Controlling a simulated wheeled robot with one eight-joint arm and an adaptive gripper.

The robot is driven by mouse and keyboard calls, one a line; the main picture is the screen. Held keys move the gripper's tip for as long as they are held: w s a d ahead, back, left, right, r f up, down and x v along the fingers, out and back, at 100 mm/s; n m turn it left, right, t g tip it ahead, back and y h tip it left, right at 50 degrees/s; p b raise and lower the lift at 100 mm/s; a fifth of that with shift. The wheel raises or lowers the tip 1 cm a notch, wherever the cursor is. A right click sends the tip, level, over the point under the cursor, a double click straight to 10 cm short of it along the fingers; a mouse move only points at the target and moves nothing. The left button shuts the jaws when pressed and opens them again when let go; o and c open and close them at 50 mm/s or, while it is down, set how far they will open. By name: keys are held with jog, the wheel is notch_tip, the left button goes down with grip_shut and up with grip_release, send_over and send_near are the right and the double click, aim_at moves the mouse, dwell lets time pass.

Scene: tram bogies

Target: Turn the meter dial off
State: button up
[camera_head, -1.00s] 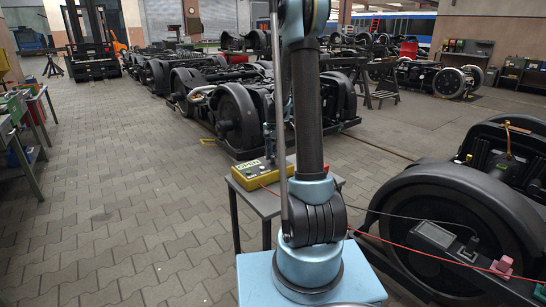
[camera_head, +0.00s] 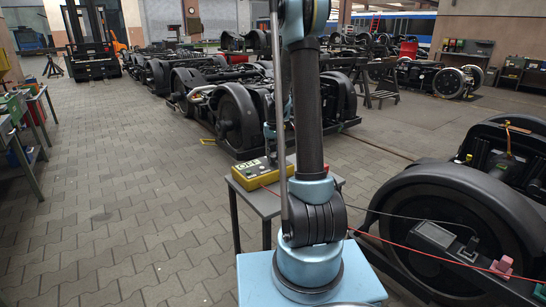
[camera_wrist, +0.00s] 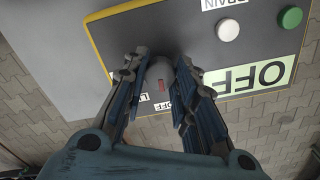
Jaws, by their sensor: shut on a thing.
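The meter is a yellow-edged box with a grey face. It lies on a small table (camera_head: 262,200) in the head view, where the meter (camera_head: 252,175) shows left of my arm. In the wrist view the meter (camera_wrist: 110,45) fills the upper part. Its dial (camera_wrist: 160,72) is a grey knob with a red mark, which faces the small OFF label (camera_wrist: 162,106). The lit display (camera_wrist: 258,76) reads OFF. My gripper (camera_wrist: 159,64) has its two fingers on either side of the dial, shut on it. The head view does not clearly show the fingers.
A white button (camera_wrist: 228,30) and a green button (camera_wrist: 291,17) sit beside the dial. Open paved floor (camera_head: 120,210) lies to the left.

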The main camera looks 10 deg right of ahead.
aim_at(273, 156)
jog(key=shift+n, duration=0.5)
jog(key=o, duration=1.1)
jog(key=shift+c, duration=0.2)
notch_tip(273, 156, up, 12)
